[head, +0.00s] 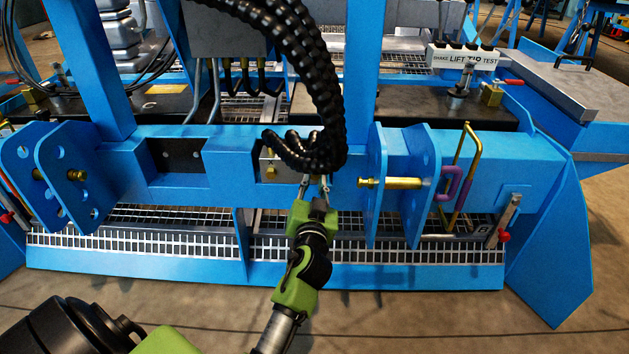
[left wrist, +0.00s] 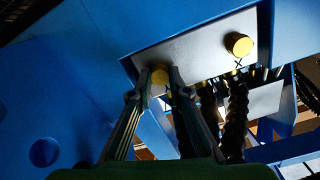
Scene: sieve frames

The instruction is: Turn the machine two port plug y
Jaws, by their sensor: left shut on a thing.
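A grey port plate (head: 268,158) is set into the blue crossbeam in the head view, partly hidden by black hose. In the left wrist view the plate (left wrist: 200,52) bears two round yellow plugs. One plug (left wrist: 239,44) sits at the right, apart from my gripper, with a small dark mark below it. The other plug (left wrist: 160,73) sits between the fingertips of my left gripper (left wrist: 157,80), which is shut on it. The mark by this plug is too small to read surely. In the head view my left gripper (head: 316,187) reaches up to the beam. My right gripper is out of view.
A thick black segmented hose (head: 322,95) hangs close above my left gripper. Blue brackets with a brass pin (head: 392,183) and a purple-handled clip (head: 450,185) stand at the right. A metal grating (head: 150,246) lies below the beam. The floor in front is clear.

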